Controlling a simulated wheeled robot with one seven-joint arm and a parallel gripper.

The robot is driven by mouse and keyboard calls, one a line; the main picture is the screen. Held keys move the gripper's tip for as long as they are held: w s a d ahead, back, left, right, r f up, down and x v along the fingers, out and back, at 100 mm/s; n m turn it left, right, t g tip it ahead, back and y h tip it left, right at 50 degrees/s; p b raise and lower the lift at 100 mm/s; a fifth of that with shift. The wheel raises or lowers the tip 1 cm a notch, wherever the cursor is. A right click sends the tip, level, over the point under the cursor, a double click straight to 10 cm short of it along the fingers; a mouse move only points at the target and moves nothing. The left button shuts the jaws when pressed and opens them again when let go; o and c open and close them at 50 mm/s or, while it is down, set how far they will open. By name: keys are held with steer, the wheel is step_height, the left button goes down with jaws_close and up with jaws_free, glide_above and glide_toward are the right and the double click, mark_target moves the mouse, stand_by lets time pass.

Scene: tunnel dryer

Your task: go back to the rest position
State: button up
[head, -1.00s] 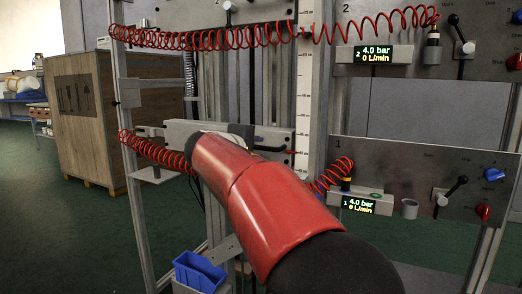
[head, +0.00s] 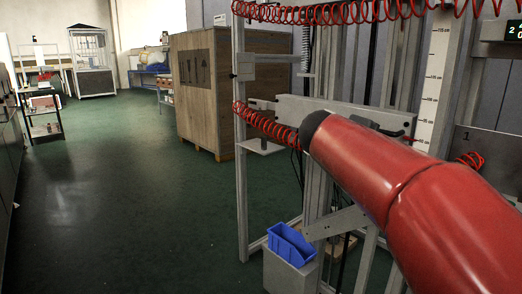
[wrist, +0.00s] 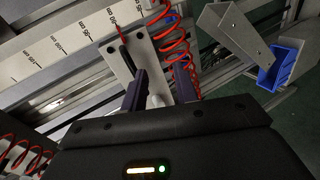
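My red arm reaches in from the lower right of the head view, in front of the dryer frame (head: 242,190). My gripper is hidden there. In the wrist view my gripper (wrist: 160,74) shows two dark fingers standing apart, with nothing clearly held between them. A grey plate with a dark slot (wrist: 122,62) and a red coiled hose (wrist: 172,42) lie beyond the fingers. I cannot tell how far they are from the fingertips.
A blue bin (head: 290,244) sits low on the frame; it also shows in the wrist view (wrist: 281,66). A wooden crate (head: 203,95) stands behind. A dark trolley (head: 42,112) stands far left. The green floor (head: 130,190) between is clear.

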steer(key=s+a+f+m+g+y, duration=0.1)
steer(key=s+a+f+m+y, duration=0.1)
steer(key=s+f, duration=0.5)
steer(key=s+a+f+m+g+y+p, duration=0.1)
steer(key=s+a+f+y, duration=0.4)
steer(key=s, duration=0.5)
steer(key=s+a+f+m+g+y, duration=0.1)
steer(key=s+a+f+m+y, duration=0.2)
steer(key=s+f, duration=0.6)
steer(key=shift+a+f+m, duration=0.3)
steer(key=shift+a+f, duration=0.05)
steer(key=shift+a, duration=0.7)
